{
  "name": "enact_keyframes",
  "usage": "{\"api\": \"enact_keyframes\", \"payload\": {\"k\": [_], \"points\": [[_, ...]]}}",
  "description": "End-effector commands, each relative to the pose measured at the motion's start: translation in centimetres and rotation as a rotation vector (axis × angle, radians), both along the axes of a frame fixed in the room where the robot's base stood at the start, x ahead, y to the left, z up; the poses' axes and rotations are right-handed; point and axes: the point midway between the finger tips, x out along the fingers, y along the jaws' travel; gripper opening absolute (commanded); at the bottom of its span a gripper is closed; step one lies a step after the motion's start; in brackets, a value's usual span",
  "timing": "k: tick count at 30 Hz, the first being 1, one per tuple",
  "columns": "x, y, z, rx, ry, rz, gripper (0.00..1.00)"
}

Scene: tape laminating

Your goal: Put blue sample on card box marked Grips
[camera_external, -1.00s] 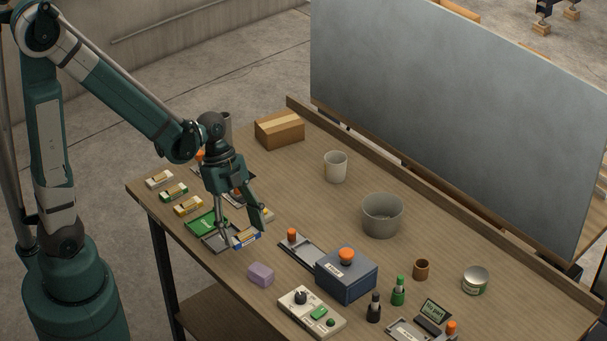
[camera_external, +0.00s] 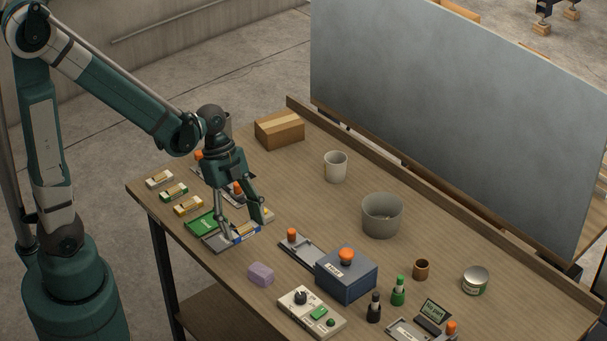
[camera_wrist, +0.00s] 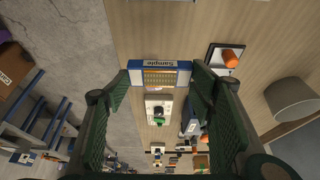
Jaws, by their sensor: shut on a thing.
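The blue sample (camera_external: 245,232) is a small flat block with blue edges and a tan, gridded middle. In the wrist view the blue sample (camera_wrist: 160,65), labelled "Sample", lies between my fingertips. My gripper (camera_external: 245,230) is shut on it, low over the grey plate at the table's left front; I cannot tell whether it touches the plate. A brown card box (camera_external: 280,132) with a pale tape strip stands at the back left of the table; no marking is readable on it. Another brown carton (camera_wrist: 14,70) with dark lettering shows at the wrist view's left edge, its word unclear.
A lilac block (camera_external: 261,273), a blue box with an orange knob (camera_external: 345,275) and a control panel (camera_external: 312,311) are in front. A cup (camera_external: 335,166) and bucket (camera_external: 382,215) stand behind.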

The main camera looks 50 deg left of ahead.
Motion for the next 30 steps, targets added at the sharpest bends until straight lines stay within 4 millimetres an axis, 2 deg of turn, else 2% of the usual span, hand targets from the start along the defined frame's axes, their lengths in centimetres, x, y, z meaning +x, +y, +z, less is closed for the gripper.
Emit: {"api": "enact_keyframes", "payload": {"k": [10,16,23,30], "points": [[0.3,0.1,0.1,0.0,0.0,0.003,0.42],[2.1,0.7,0.7,0.001,0.0,0.03,0.42],[7.1,2.6,2.0,0.002,0.0,0.101,0.42],[14.0,6.1,3.6,0.003,0.0,0.204,0.42]]}}
